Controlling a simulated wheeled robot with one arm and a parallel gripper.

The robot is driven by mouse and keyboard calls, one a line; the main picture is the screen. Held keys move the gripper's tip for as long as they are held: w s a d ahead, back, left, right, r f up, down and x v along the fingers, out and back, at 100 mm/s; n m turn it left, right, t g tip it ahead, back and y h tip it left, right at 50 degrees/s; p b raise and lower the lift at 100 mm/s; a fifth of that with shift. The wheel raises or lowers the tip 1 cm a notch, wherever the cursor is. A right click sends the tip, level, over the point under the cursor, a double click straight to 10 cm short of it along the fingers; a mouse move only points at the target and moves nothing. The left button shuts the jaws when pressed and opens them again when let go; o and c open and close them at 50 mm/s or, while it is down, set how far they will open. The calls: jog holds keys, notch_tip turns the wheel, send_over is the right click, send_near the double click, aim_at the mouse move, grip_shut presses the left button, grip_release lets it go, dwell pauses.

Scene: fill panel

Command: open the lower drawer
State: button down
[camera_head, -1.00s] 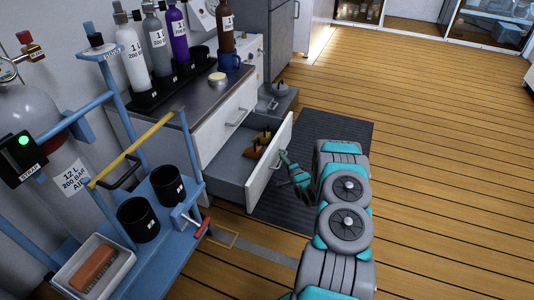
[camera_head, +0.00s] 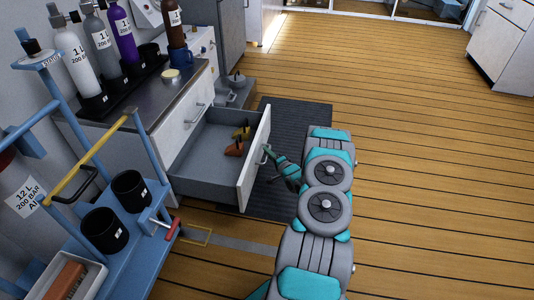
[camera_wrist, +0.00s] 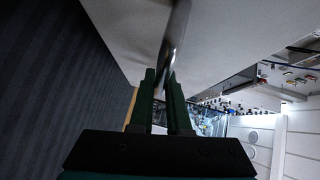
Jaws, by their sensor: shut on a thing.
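The lower drawer (camera_head: 210,183) of the white cabinet under the dark worktop is pulled well out, with its grey inside showing. Small orange and yellow items (camera_head: 238,142) lie in it towards the far side. My gripper (camera_head: 268,154) is at the outer face of the drawer front. In the wrist view my gripper (camera_wrist: 167,88) is shut on the drawer's metal bar handle (camera_wrist: 176,38), in front of the pale drawer front (camera_wrist: 225,50). The upper drawer (camera_head: 185,120) above it is closed.
A blue trolley (camera_head: 135,265) with two black cups (camera_head: 130,190) stands at the left, close to the open drawer's near side. A dark mat (camera_head: 300,120) lies beside the drawer front. The wooden floor to the right is clear.

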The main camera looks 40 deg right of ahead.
jog(key=c, duration=0.9)
grip_release()
jog(key=shift+s, duration=0.1)
jog(key=s+a+r, duration=0.1)
jog(key=s, duration=0.6)
jog(key=shift+s+p, duration=0.25)
jog(key=shift+p, duration=0.05)
